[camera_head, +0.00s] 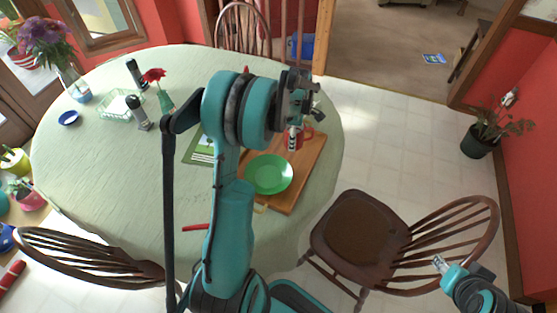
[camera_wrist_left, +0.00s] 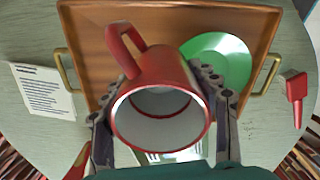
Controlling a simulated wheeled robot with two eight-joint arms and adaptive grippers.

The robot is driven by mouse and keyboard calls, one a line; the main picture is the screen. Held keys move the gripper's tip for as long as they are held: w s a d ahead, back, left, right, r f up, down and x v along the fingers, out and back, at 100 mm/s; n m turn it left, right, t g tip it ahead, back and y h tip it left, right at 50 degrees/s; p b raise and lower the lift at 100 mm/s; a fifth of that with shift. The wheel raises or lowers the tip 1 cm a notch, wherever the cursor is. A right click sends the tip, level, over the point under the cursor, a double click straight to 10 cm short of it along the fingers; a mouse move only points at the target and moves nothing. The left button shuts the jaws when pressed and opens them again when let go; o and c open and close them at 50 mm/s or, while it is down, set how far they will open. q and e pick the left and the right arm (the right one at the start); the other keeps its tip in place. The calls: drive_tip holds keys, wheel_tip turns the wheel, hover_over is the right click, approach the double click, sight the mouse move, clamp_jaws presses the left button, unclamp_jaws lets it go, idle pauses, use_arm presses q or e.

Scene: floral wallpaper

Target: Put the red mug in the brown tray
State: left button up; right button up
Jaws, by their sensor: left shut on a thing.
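The red mug (camera_wrist_left: 150,68) is between the two fingers of my left gripper (camera_wrist_left: 165,88) in the left wrist view, with its white inside facing the camera and its handle pointing away. In the head view the mug (camera_head: 305,134) shows partly behind my left gripper (camera_head: 294,132), over the far end of the brown tray (camera_head: 305,172). The tray (camera_wrist_left: 88,38) lies behind the mug in the wrist view. I cannot tell whether the mug touches it. My right gripper (camera_head: 440,263) is at the lower right by a chair, away from the table; its fingers are too small to judge.
A green plate (camera_head: 268,174) lies in the tray's near part. A green-and-white booklet (camera_head: 200,150) lies left of it, partly hidden by my arm. A wire basket (camera_head: 115,107), dark-topped shakers and vases stand farther left on the round table (camera_head: 95,160). Wooden chairs surround it.

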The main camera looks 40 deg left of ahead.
use_arm(q)
drive_tip(key=a+n, duration=0.2)
drive_tip(key=a+f+n, duration=0.1)
drive_tip(key=shift+w+a, duration=0.3)
drive_tip(key=w+a+f+b, duration=0.1)
drive_tip(key=a+f, duration=0.1)
drive_tip(key=a, duration=0.1)
drive_tip(key=w+a+f+b, duration=0.1)
drive_tip(key=w+a+f, duration=0.1)
drive_tip(key=a, duration=0.1)
drive_tip(key=w+a+f+b, duration=0.1)
drive_tip(key=w+a+f, duration=0.1)
drive_tip(key=a, duration=0.1)
drive_tip(key=shift+w+a+f, duration=0.1)
drive_tip(key=shift+a+f, duration=0.25)
drive_tip(key=shift+f, duration=0.05)
wheel_tip(320, 180, down, 3)
drive_tip(key=shift+f+b, duration=0.15)
drive_tip(key=shift+b, duration=0.75)
drive_tip(key=shift+f, duration=0.3)
drive_tip(key=shift+f, duration=0.1)
drive_tip(key=o, duration=1.4)
